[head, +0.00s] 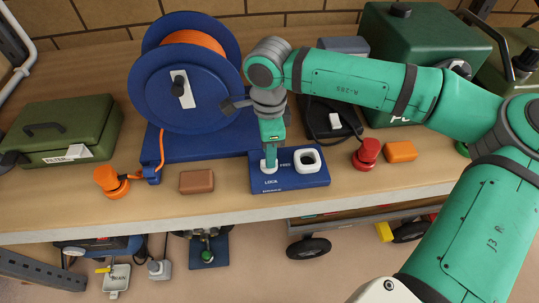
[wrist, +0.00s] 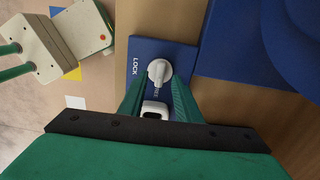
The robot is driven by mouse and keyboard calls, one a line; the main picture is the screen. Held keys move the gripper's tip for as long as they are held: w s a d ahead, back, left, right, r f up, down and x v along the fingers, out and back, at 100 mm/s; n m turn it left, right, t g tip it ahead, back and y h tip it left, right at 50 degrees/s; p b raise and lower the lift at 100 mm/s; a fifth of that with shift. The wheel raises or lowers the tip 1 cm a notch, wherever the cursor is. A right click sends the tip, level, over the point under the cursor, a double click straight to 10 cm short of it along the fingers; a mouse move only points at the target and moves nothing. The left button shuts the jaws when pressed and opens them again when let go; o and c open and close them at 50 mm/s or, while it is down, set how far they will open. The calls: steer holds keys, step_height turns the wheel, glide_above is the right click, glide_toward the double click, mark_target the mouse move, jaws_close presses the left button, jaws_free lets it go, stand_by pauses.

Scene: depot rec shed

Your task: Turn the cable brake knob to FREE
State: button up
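The cable brake is a blue panel (head: 318,180) on the bench, lettered LOCK and FREE; the panel (wrist: 178,52) also shows in the wrist view. A white knob (wrist: 158,70) with a raised grip bar sits on it near the LOCK lettering. A white ring-shaped part (head: 308,159) sits to the knob's right in the head view. My gripper (wrist: 158,84) points down at the knob, its two green fingers apart on either side of it. I see no finger contact with the knob. In the head view my gripper (head: 271,148) hides most of the knob.
A blue cable reel (head: 160,92) with orange cable stands behind left. A brown block (head: 196,181) and orange plug (head: 108,180) lie left of the panel. A red knob-like part (head: 367,154), orange block (head: 401,151) and green case (head: 420,50) are right.

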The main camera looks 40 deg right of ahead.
step_height(320, 180, up, 8)
stand_by(0.4)
steer(key=shift+r, duration=0.1)
